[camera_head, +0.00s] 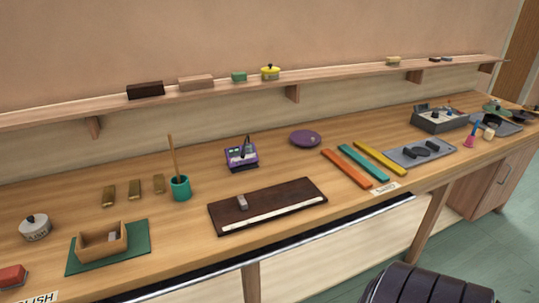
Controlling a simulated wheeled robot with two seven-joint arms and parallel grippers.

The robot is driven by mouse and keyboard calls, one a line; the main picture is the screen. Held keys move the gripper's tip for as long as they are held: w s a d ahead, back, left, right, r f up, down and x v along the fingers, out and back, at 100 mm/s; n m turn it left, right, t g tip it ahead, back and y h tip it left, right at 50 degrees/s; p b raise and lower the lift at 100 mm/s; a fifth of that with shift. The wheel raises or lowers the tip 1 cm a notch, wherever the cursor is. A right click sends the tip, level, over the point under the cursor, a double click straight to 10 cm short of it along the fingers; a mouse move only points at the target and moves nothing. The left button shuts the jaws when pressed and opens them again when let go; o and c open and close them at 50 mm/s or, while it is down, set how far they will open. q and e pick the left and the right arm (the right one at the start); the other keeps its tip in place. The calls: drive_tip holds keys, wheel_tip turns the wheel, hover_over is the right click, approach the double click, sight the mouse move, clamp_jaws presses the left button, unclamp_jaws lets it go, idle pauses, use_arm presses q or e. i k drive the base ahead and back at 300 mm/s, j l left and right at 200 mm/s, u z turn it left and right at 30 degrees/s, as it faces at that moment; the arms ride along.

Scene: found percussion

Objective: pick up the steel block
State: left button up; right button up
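A small grey block (242,202) lies on the dark brown board (285,198) with a pale front strip, near the middle of the counter. Another small grey piece (113,237) sits inside the open wooden box (95,247) on the green mat (140,241) at the left. Both are too small to tell which one is steel. Neither of my grippers is in view.
A teal cup with a stick (180,188) and a purple device (242,156) stand behind the board. Coloured bars (346,169) and a grey tray (433,148) lie to the right. A shelf (330,76) runs above. A dark ribbed shape of unclear identity fills the bottom right.

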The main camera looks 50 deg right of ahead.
sight(243, 203)
drive_tip(key=z, duration=1.3)
drive_tip(key=i+l+u, duration=0.25)
drive_tip(key=l, duration=0.2)
drive_tip(key=l+u, duration=0.2)
drive_tip(key=l, duration=0.25)
drive_tip(key=i+l+u, duration=0.25)
drive_tip(key=l, duration=0.25)
drive_tip(key=k+j, duration=0.05)
drive_tip(key=k, duration=0.05)
